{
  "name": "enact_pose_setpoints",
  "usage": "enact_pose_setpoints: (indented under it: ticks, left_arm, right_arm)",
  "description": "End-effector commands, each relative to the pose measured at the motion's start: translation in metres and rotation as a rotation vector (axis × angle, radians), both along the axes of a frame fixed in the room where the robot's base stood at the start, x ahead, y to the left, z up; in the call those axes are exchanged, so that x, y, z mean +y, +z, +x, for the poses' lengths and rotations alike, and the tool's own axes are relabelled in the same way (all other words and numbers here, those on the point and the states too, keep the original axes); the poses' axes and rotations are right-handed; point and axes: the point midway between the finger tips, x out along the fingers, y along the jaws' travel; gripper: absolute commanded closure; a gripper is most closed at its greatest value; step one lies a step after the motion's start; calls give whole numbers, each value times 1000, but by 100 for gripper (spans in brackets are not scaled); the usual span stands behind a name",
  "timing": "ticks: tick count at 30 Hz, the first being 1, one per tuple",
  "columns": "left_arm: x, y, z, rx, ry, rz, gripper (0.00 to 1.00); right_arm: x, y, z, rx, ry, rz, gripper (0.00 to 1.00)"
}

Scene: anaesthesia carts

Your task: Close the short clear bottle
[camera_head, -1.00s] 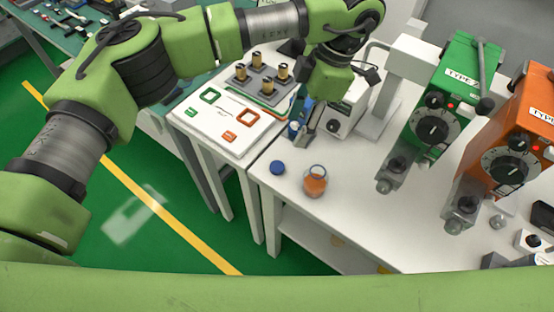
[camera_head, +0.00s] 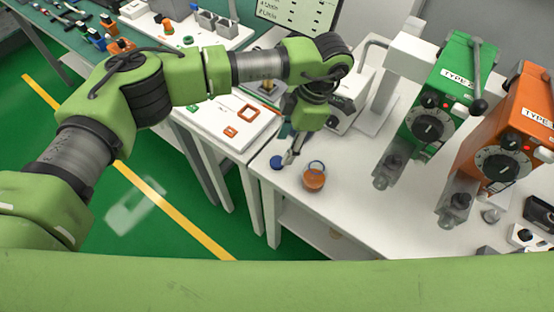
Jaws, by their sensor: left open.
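The short clear bottle (camera_head: 314,179) stands upright near the front left of the white table, with orange contents and an open top with a bluish rim. A blue cap (camera_head: 276,162) lies on the table just left of the bottle. My left gripper (camera_head: 289,158) is open and points down, its fingertips beside the right edge of the cap and left of the bottle. Whether the fingers touch the cap cannot be told. My right gripper is out of view.
A green vaporizer (camera_head: 432,120) and an orange vaporizer (camera_head: 508,150) stand on the right of the white table (camera_head: 370,215). A white board (camera_head: 222,127) with coloured square outlines lies at left. The table front around the bottle is clear.

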Motion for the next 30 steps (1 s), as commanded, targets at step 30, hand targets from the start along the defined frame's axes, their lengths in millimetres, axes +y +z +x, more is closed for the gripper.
enact_pose_setpoints:
  ticks: [30]
  left_arm:
    - [18, -48, -9, 0, 0, 0, 84]
  right_arm:
    - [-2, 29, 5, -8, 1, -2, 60]
